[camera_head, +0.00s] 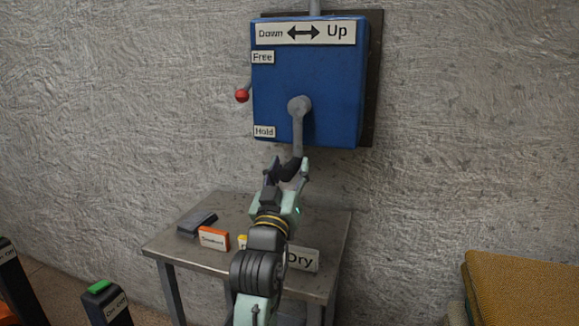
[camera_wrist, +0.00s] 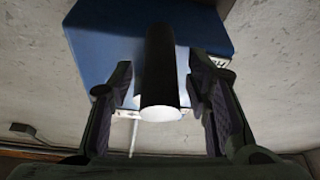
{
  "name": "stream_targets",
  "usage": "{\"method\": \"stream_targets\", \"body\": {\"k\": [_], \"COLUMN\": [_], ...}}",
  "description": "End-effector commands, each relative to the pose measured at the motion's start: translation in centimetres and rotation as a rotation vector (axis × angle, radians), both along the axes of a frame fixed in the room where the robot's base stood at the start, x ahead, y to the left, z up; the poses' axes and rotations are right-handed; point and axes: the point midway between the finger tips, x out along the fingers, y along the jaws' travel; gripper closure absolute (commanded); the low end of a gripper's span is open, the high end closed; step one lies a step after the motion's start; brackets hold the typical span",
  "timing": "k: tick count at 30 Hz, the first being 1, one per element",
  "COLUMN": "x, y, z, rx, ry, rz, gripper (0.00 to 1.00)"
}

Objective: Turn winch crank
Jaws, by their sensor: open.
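The blue winch box (camera_head: 285,80) is mounted on the wall, with a "Down/Up" arrow label on top. Its grey crank arm (camera_head: 298,130) hangs down from a hub on the box's front. The dark crank handle (camera_head: 287,170) is at the arm's lower end. My gripper (camera_head: 287,174) is open at the handle. In the wrist view, the handle (camera_wrist: 160,75) points toward the camera, between my two fingers (camera_wrist: 162,95), with a visible gap on each side.
A red-knobbed lever (camera_head: 242,96) sticks out left of the box, between "Free" and "Hold" labels.

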Motion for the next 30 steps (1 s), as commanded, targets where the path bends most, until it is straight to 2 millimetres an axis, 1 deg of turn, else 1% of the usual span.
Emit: {"method": "stream_targets", "body": {"k": [8,27,28,30], "x": [0.11,0.09,0.09,0.09], "y": [-0.05,-0.02,-0.02,-0.03], "z": [0.04,0.03,0.03,0.03], "rx": [0.000,0.000,0.000,0.000], "ry": [0.000,0.000,0.000,0.000], "rz": [0.000,0.000,0.000,0.000], "gripper": [0.55,0.98,1.00,1.00]}}
